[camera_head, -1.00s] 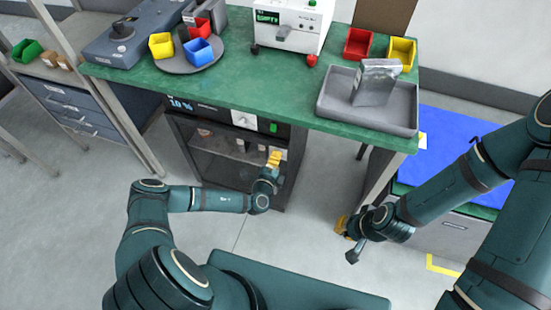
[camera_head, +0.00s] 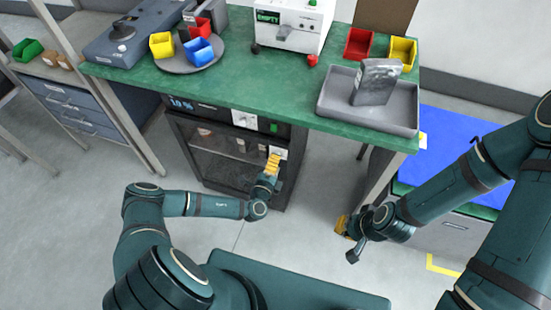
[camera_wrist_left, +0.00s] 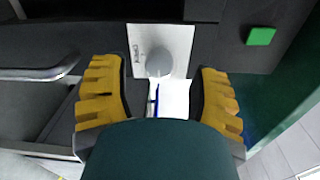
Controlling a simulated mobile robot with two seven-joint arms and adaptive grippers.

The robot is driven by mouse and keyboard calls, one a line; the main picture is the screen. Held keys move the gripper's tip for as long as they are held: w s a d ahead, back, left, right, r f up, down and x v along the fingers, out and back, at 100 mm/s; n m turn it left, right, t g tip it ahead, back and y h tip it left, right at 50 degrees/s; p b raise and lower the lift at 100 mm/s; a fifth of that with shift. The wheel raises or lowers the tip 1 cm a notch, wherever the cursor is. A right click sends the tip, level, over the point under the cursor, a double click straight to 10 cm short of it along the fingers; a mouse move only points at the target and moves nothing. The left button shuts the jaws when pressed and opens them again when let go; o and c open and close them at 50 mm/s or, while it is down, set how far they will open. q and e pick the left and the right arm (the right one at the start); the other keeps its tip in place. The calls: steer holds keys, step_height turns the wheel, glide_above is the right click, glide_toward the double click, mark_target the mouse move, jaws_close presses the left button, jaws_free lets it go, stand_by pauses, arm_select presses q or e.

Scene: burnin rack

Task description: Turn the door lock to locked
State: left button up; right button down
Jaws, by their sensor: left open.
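A white plate with a round grey knob (camera_wrist_left: 160,62) and small print is on the cabinet front in the left wrist view. A white plate with a knob (camera_head: 245,118) also shows on the cabinet's upper panel in the head view. My left gripper (camera_head: 273,162) is in front of the cabinet's right side. Its yellow fingers (camera_wrist_left: 160,100) are open and empty, one to each side below the knob, apart from it. A white label with a blue line (camera_wrist_left: 173,100) lies between them. My right gripper (camera_head: 343,225) is low by the bench's right leg; its finger gap is not clear.
The dark cabinet has a glass door (camera_head: 222,160) under the green bench top (camera_head: 240,85). A green button (camera_wrist_left: 261,36) is right of the knob. A bar handle (camera_wrist_left: 35,73) is at left. A grey tray (camera_head: 335,105) stands on the bench. Floor in front is clear.

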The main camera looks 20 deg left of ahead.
arm_select(q)
steer(key=s, duration=0.9)
steer(key=shift+s+a+r, duration=0.15)
steer(key=shift+a+r, duration=0.05)
